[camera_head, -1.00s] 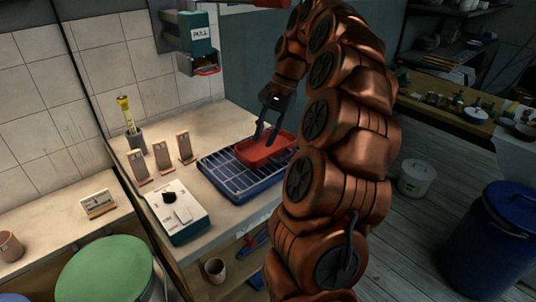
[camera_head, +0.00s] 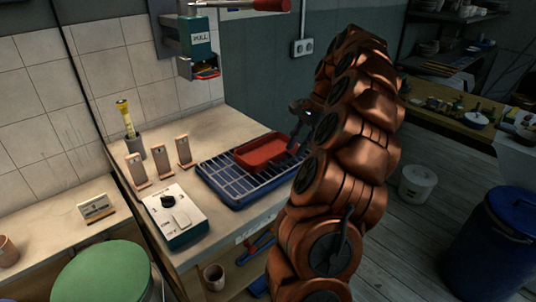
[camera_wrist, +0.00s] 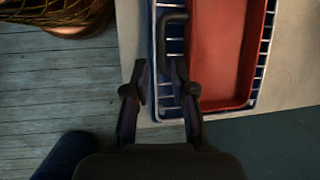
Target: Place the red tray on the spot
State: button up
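The red tray (camera_head: 265,152) lies on the blue wire rack (camera_head: 228,184) on the counter, toward the rack's right end. In the wrist view the red tray (camera_wrist: 218,55) shows at upper right, inside the blue rack (camera_wrist: 262,85). A dark looped handle (camera_wrist: 172,18) shows along the rack's near side. My gripper (camera_wrist: 160,72) is open, its fingers apart, beside the tray's edge, with nothing visible between the fingertips. In the head view my gripper (camera_head: 297,140) is at the tray's right end, partly hidden by my arm.
A white-and-green box (camera_head: 176,218) with a dark knob and several small upright stands (camera_head: 162,160) sit left of the rack. A dispenser marked PULL (camera_head: 198,45) hangs on the wall above. A blue barrel (camera_head: 505,235) and white bucket (camera_head: 417,184) stand on the floor at right.

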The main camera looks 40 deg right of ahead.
aim_at(288, 160)
jog(key=shift+p+x, duration=0.35)
jog(key=shift+x, duration=2.25)
jog(key=shift+w+a+r, duration=0.1)
jog(key=shift+w+a, duration=0.05)
jog(key=shift+c, duration=0.4)
grip_shut()
